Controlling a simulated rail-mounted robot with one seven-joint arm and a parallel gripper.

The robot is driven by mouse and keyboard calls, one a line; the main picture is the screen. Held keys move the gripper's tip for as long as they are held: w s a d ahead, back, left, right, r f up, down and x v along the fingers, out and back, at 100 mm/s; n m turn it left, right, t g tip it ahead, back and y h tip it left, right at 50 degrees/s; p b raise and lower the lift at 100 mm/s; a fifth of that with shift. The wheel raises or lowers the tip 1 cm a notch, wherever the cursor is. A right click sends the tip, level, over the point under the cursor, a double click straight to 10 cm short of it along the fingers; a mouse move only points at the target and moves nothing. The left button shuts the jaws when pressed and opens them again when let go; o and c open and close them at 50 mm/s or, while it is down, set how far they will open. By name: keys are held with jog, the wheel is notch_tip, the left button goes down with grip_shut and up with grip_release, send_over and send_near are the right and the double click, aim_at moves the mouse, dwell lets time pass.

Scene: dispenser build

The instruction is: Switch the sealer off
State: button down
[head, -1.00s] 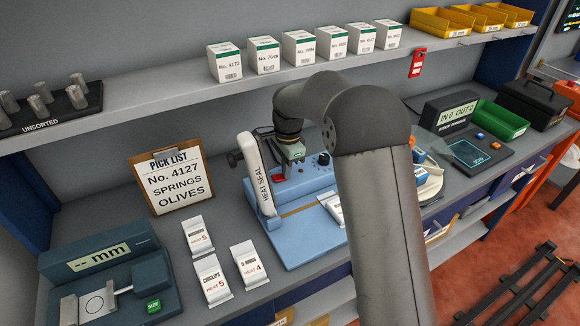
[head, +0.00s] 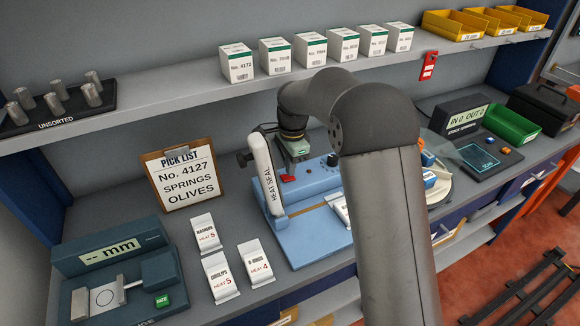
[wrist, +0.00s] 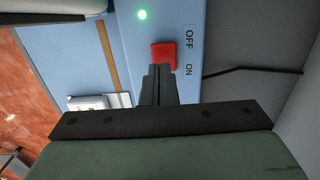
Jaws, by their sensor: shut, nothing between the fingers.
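The sealer (head: 308,238) is a light blue machine on the bench, with a white arm marked HEAT SEAL (head: 266,175) standing raised at its left. Its red switch (wrist: 163,57) shows in the wrist view beside the words OFF and ON, and in the head view (head: 288,178). A green light (wrist: 142,14) on the sealer is lit. My gripper (wrist: 158,70) is shut and empty, its fingertips right at the switch's near edge. I cannot tell whether they touch it. In the head view the fingertips are mostly hidden near the switch.
A white packet (head: 339,207) lies on the sealer's bed. Packets (head: 220,277) marked with heat numbers lie left of the sealer. A pick list clipboard (head: 180,178) leans behind them. A shelf with white boxes (head: 275,57) runs above the arm.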

notch_tip(320, 180, up, 13)
jog(key=w+d, duration=0.1)
jog(key=d, duration=0.1)
jog(key=shift+d+f, duration=0.1)
jog(key=shift+f, duration=0.05)
